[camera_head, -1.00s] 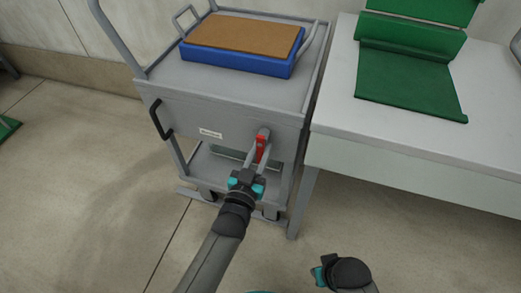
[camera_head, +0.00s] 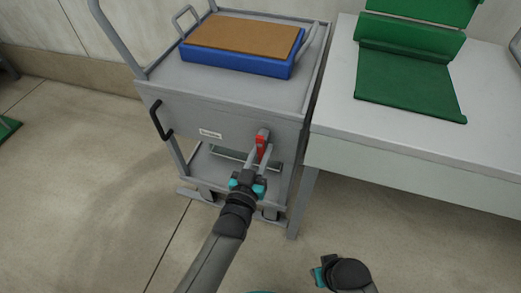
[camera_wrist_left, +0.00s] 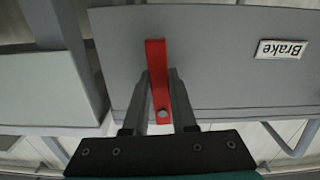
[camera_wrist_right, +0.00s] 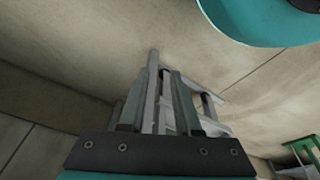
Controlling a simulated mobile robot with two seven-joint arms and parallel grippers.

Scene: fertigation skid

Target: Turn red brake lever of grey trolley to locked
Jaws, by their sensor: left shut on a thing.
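The grey trolley (camera_head: 230,97) stands at the upper middle in the head view. Its red brake lever (camera_head: 261,146) hangs roughly straight down on the front panel; it is also in the left wrist view (camera_wrist_left: 156,72), with a round bolt at one end. A "Brake" label (camera_wrist_left: 282,49) shows upside down beside it. My left gripper (camera_head: 258,160) has one finger on each side of the lever and is shut on it. My right gripper (camera_head: 318,272) is low at the right in the head view, away from the lever. Its fingers (camera_wrist_right: 160,80) are apart, with no held thing visible.
A blue box with a brown top (camera_head: 242,45) sits on the trolley's upper deck. A white table (camera_head: 420,145) with a green holder (camera_head: 410,80) stands close on the right. A black handle (camera_head: 158,120) sticks out at the trolley's left corner.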

